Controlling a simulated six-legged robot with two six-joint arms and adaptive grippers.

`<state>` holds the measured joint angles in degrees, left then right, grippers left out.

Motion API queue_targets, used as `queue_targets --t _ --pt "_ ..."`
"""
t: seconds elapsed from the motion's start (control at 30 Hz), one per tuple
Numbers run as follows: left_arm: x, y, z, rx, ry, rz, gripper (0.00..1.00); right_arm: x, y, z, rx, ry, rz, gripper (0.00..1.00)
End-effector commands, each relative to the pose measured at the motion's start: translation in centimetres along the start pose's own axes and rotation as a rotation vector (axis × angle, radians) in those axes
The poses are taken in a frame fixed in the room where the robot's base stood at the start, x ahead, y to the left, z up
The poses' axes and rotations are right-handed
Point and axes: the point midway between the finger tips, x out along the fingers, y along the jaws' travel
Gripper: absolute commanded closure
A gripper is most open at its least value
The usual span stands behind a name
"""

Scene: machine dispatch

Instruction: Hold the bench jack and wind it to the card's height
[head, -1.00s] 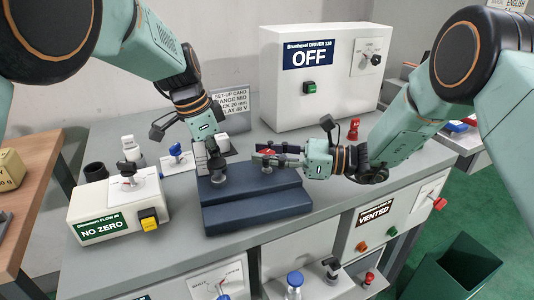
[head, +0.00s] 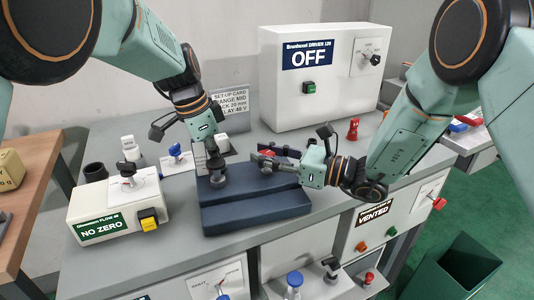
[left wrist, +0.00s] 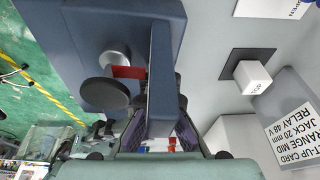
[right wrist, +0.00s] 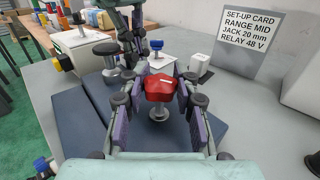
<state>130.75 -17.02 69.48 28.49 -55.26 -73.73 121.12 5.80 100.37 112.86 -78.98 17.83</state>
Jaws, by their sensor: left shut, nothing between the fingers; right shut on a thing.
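The bench jack appears as a dark blue stepped body (head: 255,218) on the grey bench. It carries a red lobed knob (right wrist: 159,87) on a silver stem and a black round disc (left wrist: 105,93) on another stem. My right gripper (head: 262,160) is shut on the red knob, with a finger on each side of it in the right wrist view. My left gripper (head: 217,170) is shut and empty, pointing down at the disc end of the body. The set-up card (right wrist: 252,35) reads range mid, jack 20 mm, relay 48 V.
The flow box (head: 118,208) stands at left with a yellow button. A white block (left wrist: 252,77) marked TOP is near the card. A red piece (head: 353,130) stands at right. A green bin (head: 465,270) is on the floor.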

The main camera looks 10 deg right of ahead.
Motion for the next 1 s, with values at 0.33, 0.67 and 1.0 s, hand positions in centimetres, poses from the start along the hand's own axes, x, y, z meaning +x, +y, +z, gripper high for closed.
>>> queue_targets --t 0.33,0.67,1.0 --pt "0.85 0.32 0.34 -0.003 -0.008 0.012 1.00 0.11 0.18 0.10 -0.003 -0.002 -0.162 1.00" --pt "0.85 0.34 0.34 -0.003 -0.008 0.012 1.00 0.12 0.06 0.15 -0.003 -0.004 -0.198 1.00" --pt "0.85 0.35 0.34 -0.003 -0.008 0.013 1.00 0.12 0.01 0.20 -0.004 -0.005 -0.198 1.00"
